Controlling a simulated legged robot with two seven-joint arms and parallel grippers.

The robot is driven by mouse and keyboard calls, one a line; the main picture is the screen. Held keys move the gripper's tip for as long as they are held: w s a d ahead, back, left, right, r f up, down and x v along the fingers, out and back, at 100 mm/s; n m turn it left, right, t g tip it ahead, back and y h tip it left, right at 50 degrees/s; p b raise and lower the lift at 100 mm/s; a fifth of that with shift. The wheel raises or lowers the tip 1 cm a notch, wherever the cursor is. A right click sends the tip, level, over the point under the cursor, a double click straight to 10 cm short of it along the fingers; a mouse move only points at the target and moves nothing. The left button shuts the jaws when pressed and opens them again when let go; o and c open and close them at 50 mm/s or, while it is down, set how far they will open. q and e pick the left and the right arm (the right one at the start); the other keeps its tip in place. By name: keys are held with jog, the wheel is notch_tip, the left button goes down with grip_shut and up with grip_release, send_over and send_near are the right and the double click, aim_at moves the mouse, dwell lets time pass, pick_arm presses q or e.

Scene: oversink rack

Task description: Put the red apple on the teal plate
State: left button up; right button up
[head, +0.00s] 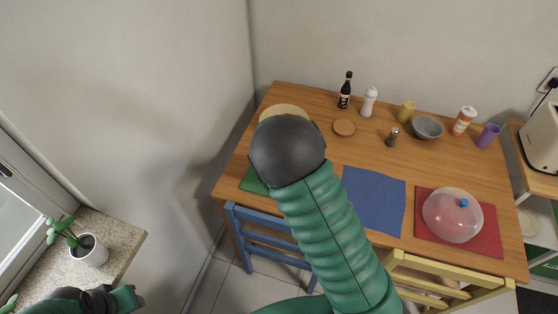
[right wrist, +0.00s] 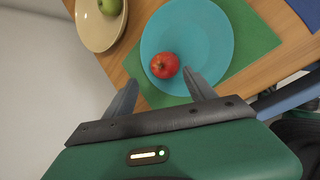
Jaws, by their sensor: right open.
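The red apple (right wrist: 164,65) rests on the teal plate (right wrist: 205,35), near the plate's rim on my gripper's side. The plate lies on a green placemat (right wrist: 248,28). My right gripper (right wrist: 160,78) is open, its fingertips apart just short of the apple and holding nothing. In the head view my right arm hides the plate, the apple and the gripper; only a corner of the green placemat (head: 252,181) shows. My left gripper (head: 127,298) is partly in view at the bottom left, away from the table; its jaws cannot be made out.
A cream dish (right wrist: 95,35) with a green apple (right wrist: 110,6) stands beside the plate. A blue placemat (head: 375,200), a red placemat (head: 485,235) with a clear dome (head: 452,215), a grey bowl (head: 427,127) and several bottles are on the table. Chairs stand along the near edge.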

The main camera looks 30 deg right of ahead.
pick_arm(q)
jog(key=shift+a+r, duration=0.3)
pick_arm(e)
jog(key=s+a+r+m+g+y, duration=0.1)
jog(key=s+a+r+m, duration=0.2)
jog(key=s+a+m, duration=0.3)
jog(key=s+a+r+m+g+y, duration=0.2)
jog(key=s+a+r+m, duration=0.2)
jog(key=s+m, duration=0.9)
jog(key=s+a, duration=0.1)
jog(key=a, duration=0.2)
jog(key=shift+s+m, duration=0.4)
